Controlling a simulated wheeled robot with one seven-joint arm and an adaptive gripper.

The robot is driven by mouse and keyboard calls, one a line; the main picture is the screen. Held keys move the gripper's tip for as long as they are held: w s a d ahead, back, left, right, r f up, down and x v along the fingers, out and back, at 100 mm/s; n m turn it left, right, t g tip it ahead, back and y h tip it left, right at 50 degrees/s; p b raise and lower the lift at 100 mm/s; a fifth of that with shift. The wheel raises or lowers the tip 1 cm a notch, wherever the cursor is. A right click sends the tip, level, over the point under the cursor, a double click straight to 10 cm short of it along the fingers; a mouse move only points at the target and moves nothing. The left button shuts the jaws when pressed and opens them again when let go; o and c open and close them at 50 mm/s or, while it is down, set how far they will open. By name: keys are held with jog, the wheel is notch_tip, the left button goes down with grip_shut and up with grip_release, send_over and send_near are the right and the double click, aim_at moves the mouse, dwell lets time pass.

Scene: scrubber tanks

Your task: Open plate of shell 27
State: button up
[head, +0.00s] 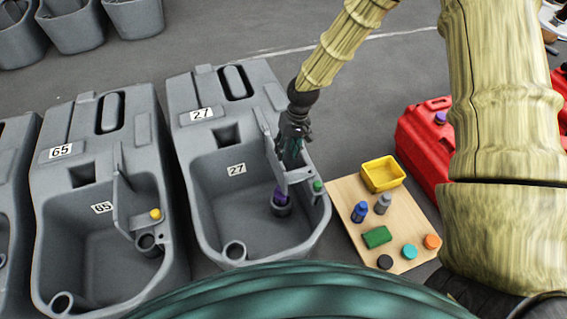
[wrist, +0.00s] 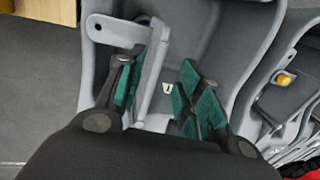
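Shell 27 (head: 203,170) is a grey tank with two "27" labels, in the middle of the head view. Its thin grey plate (head: 264,128) stands upright on the right side of the basin, partly hidden by my gripper. My gripper (head: 291,160) is at the plate, above the basin. In the wrist view, the plate (wrist: 153,70) is seen nearly edge-on between my green-padded fingers (wrist: 160,92). The fingers are spread. The left finger is close beside the plate, and the right one is clearly apart from it. I cannot tell if the left finger touches.
Shell 65 (head: 62,190) stands close on the left, with a yellow knob (head: 155,214). A purple cap (head: 280,196) sits in the basin of shell 27, and a green knob (head: 318,185) on its rim. A wooden board (head: 345,187) with small items and a red canister (head: 420,140) are right.

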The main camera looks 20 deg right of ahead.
aim_at(282, 165)
jog(key=f, duration=0.3)
jog(key=a+f+b, duration=0.1)
jog(key=f, duration=0.2)
jog(key=shift+a+f, duration=0.2)
jog(key=shift+f, duration=0.05)
grip_shut()
